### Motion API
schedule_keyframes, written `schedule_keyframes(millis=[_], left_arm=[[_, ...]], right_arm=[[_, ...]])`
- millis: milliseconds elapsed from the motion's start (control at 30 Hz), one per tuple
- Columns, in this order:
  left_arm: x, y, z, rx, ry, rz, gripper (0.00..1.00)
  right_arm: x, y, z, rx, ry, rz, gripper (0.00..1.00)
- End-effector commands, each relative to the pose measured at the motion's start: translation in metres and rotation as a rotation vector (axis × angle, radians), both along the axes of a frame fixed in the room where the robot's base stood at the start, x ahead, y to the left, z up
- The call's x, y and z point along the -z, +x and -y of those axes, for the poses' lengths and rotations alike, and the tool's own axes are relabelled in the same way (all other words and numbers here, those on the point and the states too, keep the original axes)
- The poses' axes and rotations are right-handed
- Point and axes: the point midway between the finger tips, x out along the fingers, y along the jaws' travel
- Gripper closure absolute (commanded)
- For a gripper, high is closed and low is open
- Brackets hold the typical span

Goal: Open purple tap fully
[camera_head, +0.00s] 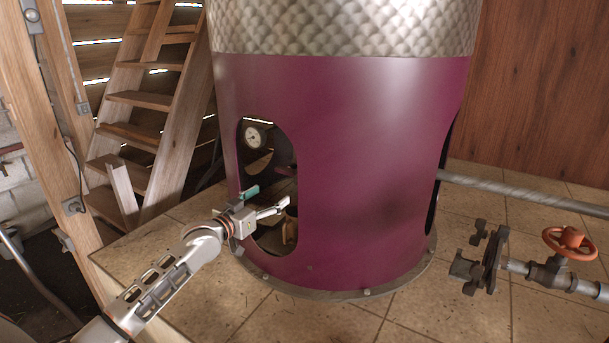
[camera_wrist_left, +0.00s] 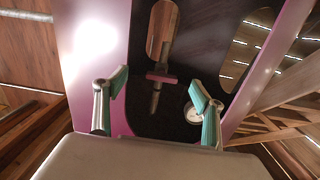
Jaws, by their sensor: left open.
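The purple tap (camera_wrist_left: 161,77) shows in the left wrist view as a dull purple crossbar handle on a narrow stem. It is inside the dark opening of the big purple still (camera_head: 370,170). My left gripper (camera_head: 268,198) is open at the still's arched opening. In the wrist view its two green-padded fingers stand apart on either side of the tap, with the tap appearing between and beyond them. I see no contact with the handle. In the head view I cannot make out the tap clearly in the dark opening. My right gripper is not in view.
A round gauge (camera_head: 257,136) is inside the opening; it also shows in the wrist view (camera_wrist_left: 193,113), close to the right finger. The opening's rim surrounds the gripper closely. An orange valve wheel (camera_head: 569,243) on a pipe is at the right. Wooden stairs (camera_head: 146,97) stand at the left.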

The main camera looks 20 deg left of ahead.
Motion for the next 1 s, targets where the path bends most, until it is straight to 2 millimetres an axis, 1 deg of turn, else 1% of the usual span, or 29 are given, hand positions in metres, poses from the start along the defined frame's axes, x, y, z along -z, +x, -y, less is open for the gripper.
schedule_keyframes(millis=[33, 100, 200, 367, 600, 700, 833, 1000], left_arm=[[-0.014, 0.006, -0.008, -0.007, -0.005, 0.016, 0.31], [-0.027, 0.011, -0.015, -0.012, -0.015, 0.029, 0.31], [-0.033, 0.016, -0.018, -0.014, -0.021, 0.036, 0.31], [-0.034, 0.031, -0.016, -0.014, -0.023, 0.038, 0.31], [-0.033, 0.065, -0.01, -0.013, -0.022, 0.037, 0.31], [-0.032, 0.076, -0.009, -0.013, -0.02, 0.036, 0.31], [-0.032, 0.085, -0.007, -0.013, -0.021, 0.035, 0.31], [-0.032, 0.09, -0.007, -0.013, -0.019, 0.036, 0.31]], right_arm=[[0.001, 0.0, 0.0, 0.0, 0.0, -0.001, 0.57], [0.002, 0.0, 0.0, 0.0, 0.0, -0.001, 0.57], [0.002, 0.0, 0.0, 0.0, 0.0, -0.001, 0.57], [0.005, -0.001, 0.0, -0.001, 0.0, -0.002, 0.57], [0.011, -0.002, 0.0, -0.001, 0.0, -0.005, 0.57], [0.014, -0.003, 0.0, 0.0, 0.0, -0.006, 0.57], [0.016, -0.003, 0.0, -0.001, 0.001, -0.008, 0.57], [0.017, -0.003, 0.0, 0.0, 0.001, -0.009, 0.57]])
